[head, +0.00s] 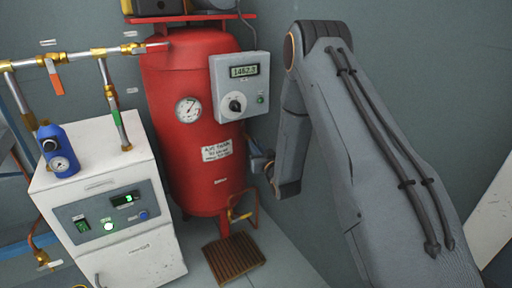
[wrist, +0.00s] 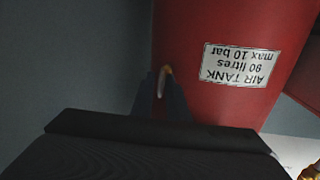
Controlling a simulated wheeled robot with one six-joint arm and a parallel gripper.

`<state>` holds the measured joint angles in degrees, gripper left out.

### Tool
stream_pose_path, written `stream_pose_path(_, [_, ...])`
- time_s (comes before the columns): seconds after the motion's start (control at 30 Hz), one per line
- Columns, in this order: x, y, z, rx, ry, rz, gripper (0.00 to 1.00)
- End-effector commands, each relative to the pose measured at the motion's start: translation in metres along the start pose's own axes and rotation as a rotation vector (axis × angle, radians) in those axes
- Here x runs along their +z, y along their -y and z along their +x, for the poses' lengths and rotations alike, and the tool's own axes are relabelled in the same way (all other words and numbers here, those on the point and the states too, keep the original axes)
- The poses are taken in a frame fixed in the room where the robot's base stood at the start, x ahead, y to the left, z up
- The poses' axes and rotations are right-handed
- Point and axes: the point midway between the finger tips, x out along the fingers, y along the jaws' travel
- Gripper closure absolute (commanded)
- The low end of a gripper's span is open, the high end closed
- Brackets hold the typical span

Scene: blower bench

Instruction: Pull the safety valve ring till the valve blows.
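The red air tank (head: 190,70) stands upright against the wall, with a round gauge (head: 188,109) on its front. My gripper (head: 258,160) is at the tank's right side, below the grey control box, partly hidden by my arm. In the wrist view my dark gripper fingers (wrist: 162,98) point at the tank's edge. A small pale, brass-tipped piece (wrist: 166,72) shows between the fingertips. It may be part of the safety valve or its ring, but I cannot tell, nor whether the fingers grip it. No ring shows clearly in the head view.
The grey control box (head: 240,86) with a lit display sits close above my gripper. A white cabinet (head: 110,190) with a blue regulator (head: 58,150) stands left. Brass-fitted pipes (head: 80,55) run to the tank. A brown slatted grate (head: 234,258) lies on the floor below.

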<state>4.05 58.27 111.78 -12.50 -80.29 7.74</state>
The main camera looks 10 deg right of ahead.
Motion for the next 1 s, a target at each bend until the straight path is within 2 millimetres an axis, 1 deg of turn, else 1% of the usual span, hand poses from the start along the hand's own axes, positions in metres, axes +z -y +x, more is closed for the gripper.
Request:
stream_pose_path(0.03, [0.0,-0.0003,-0.0001,0.001,0.0,0.0,0.96])
stream_pose_path(0.07, [0.0,-0.0005,-0.0001,0.001,0.0,0.0,1.0])
stream_pose_path(0.3, [-0.0002,-0.003,-0.0009,0.005,0.0,0.001,1.0])
stream_pose_path(0.5, [-0.0011,-0.0056,-0.0082,0.009,0.0,0.002,1.0])
stream_pose_path(0.73, [-0.0002,-0.0073,-0.008,0.012,0.0,0.002,1.0])
stream_pose_path(0.77, [-0.0002,-0.0074,-0.008,0.012,0.0,0.002,0.85])
stream_pose_path(0.8, [-0.0002,-0.0072,-0.008,0.011,0.0,0.002,0.79])
stream_pose_path(0.83, [-0.0002,-0.0066,-0.0079,0.01,0.0,0.002,0.76])
stream_pose_path(1.0, [0.0002,-0.0013,-0.0072,0.002,0.0,0.001,0.76])
